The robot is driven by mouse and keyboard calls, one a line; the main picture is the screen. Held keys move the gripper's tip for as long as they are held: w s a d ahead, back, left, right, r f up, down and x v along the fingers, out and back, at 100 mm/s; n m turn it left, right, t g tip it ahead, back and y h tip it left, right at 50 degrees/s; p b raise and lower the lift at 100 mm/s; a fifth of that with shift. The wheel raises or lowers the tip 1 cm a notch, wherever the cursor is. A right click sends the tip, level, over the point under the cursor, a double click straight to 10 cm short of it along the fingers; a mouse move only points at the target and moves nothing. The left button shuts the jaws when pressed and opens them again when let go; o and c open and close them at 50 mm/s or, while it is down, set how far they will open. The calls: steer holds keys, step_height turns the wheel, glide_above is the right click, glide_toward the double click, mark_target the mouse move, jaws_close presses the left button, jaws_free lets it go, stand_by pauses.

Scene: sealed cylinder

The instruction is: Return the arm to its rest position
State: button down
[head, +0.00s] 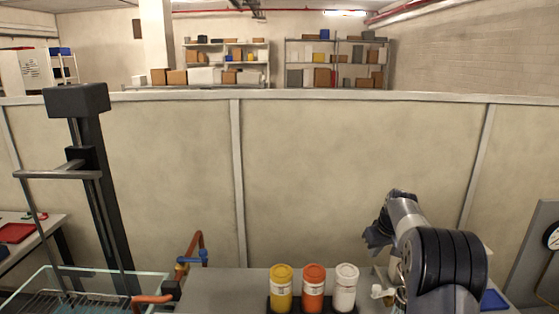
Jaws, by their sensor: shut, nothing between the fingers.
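My arm (448,262) rises at the lower right of the head view, folded up over the right end of the grey bench (228,284). My gripper (374,239) is at its far end, pointing left, dark and small, held above the bench. It is shut and empty. Three capped cylinders stand upright side by side below and left of it: a yellow one (282,288), an orange one (313,288) and a white one (345,288). They stand in a black holder (313,308). The arm hides part of the bench behind it.
A glass tank (120,272) with a wire rack and a tall black post (98,190) are at the left. A copper pipe (191,244) with a blue fitting stands near the tank. A white fitting (381,292) sits beside my arm. A beige partition (340,170) closes off the back.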

steer(key=s+d+p+x, duration=0.1)
steer(key=p+x, duration=0.2)
steer(key=x, duration=0.6)
steer(key=b+v, duration=0.1)
steer(key=v, duration=0.2)
steer(key=w+a+b+v, duration=0.1)
steer(key=v, duration=0.1)
steer(key=shift+s+r+b, duration=0.1)
steer(key=shift+r+b, duration=0.25)
steer(key=shift+r, duration=0.05)
steer(key=shift+r, duration=0.15)
